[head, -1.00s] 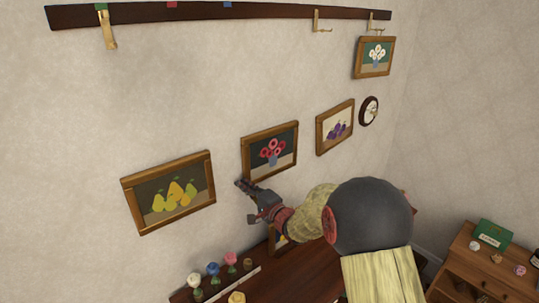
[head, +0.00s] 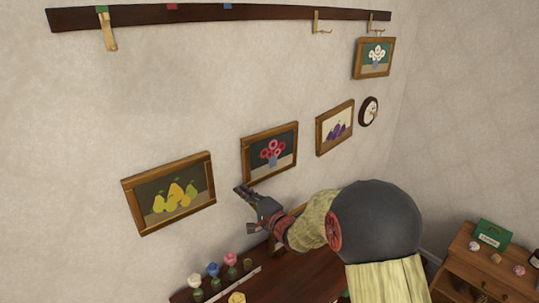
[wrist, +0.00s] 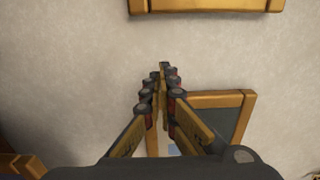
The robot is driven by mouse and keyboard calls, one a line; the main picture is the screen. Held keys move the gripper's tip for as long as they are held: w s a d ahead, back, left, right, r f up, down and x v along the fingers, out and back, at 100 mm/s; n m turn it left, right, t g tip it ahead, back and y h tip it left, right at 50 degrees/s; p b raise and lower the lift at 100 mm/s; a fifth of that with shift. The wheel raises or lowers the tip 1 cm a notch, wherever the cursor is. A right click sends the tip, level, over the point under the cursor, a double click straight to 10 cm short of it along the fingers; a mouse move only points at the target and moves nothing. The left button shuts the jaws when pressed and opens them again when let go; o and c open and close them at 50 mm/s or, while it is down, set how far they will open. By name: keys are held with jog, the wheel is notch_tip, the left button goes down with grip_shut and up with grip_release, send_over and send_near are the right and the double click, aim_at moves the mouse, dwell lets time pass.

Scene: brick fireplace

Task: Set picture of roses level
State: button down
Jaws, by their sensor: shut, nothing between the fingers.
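The picture of roses (head: 285,163), with red flowers in a blue vase and a wooden frame, hangs on the wall in the middle of the head view. Its edges run about parallel to those of the pears picture. My gripper (head: 240,189) is just below its lower left corner, apart from it. In the wrist view my gripper (wrist: 164,68) is shut and empty.
Several small flowers stand on the shelf (head: 305,268) below.

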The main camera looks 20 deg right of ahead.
jog(key=p+v, duration=0.1)
jog(key=v, duration=0.4)
jog(key=shift+s+d, duration=0.1)
jog(key=shift+s, duration=0.15)
dwell(0.4)
